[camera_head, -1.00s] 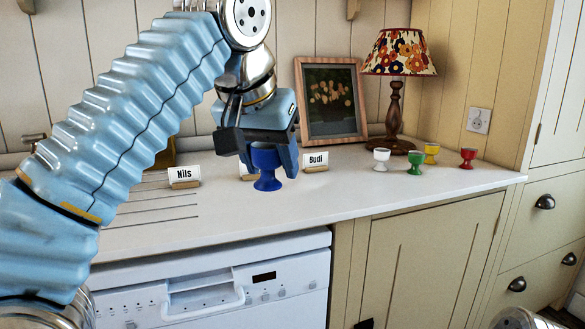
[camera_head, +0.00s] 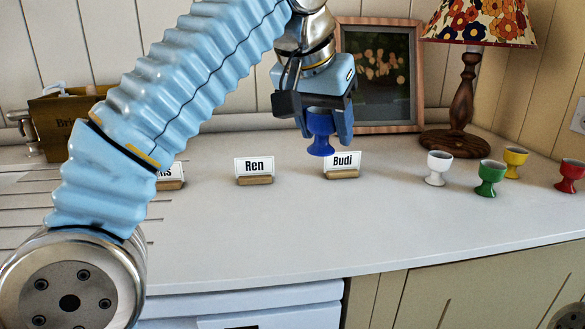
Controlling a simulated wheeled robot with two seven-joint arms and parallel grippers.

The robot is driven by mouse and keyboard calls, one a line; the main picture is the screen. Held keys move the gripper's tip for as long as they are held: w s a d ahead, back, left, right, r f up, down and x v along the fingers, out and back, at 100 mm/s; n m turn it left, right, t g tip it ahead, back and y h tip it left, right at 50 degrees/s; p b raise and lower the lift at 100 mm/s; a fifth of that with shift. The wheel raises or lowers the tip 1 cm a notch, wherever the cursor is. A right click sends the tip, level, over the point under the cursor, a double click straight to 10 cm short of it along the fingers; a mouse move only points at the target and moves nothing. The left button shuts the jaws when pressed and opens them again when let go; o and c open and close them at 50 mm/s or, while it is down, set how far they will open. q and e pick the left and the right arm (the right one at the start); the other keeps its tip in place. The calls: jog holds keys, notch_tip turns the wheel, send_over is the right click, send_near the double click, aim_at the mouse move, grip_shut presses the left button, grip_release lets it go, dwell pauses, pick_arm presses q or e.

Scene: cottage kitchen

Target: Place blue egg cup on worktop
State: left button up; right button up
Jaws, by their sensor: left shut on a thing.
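The blue egg cup (camera_head: 321,131) is held upright between the fingers of my left gripper (camera_head: 322,122), which is shut on it. The cup is just left of the "Budi" name card and appears to be above the worktop (camera_head: 270,230); I cannot tell whether its foot touches anything. The worktop is white and runs across the view. My right gripper is not in view.
Name cards "Ren" (camera_head: 254,170) and "Budi" (camera_head: 342,165) stand on wooden holders; a third is partly behind my arm. White (camera_head: 437,166), green (camera_head: 490,178), yellow (camera_head: 514,162) and red (camera_head: 569,175) egg cups stand right. A lamp (camera_head: 458,110) and picture frame (camera_head: 384,75) are behind. The front middle is clear.

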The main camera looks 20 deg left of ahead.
pick_arm(q)
jog(key=a+f, duration=0.2)
jog(key=a, duration=0.1)
jog(key=w+a+f+b, duration=0.1)
jog(key=a+f, duration=0.2)
jog(key=a, duration=0.1)
jog(key=w+a+f, duration=0.1)
jog(key=a+f, duration=0.2)
jog(key=a, duration=0.1)
jog(key=shift+b, duration=0.3)
jog(key=f, duration=0.1)
jog(key=a+f+b, duration=0.1)
jog(key=f, duration=0.1)
jog(key=shift+f, duration=0.6)
jog(key=o, duration=1)
jog(key=shift+o, duration=0.2)
